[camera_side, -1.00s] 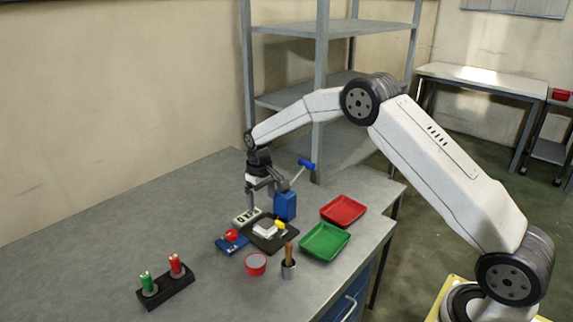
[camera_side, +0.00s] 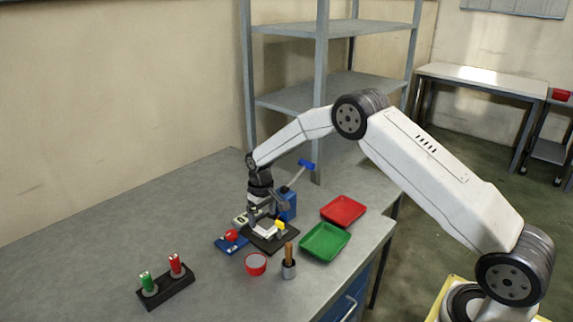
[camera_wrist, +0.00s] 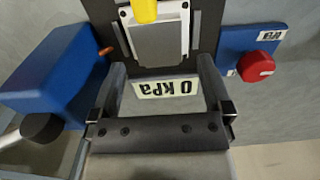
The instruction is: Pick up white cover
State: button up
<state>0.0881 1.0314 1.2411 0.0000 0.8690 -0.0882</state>
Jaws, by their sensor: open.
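The white cover (camera_side: 265,231) lies on a black base plate (camera_side: 268,245) in the side view, with a yellow handle (camera_side: 280,224) on it. In the wrist view the cover (camera_wrist: 158,42) is at the top centre, and its yellow handle (camera_wrist: 144,10) is cut by the upper edge. My gripper (camera_side: 259,219) is right above the cover's area, pointing down. In the wrist view my gripper (camera_wrist: 163,66) is open, its fingers apart on both sides of the cover's near end, with nothing held. I cannot tell whether the fingers touch the cover.
A 0 kPa display (camera_wrist: 165,89) shows between my fingers. A blue pump box (camera_side: 287,205) stands close behind, and a blue unit with a red knob (camera_side: 232,236) is at left. Green (camera_side: 325,241) and red (camera_side: 343,210) trays are at right.

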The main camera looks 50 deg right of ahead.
jog(key=shift+f, duration=0.95)
grip_shut()
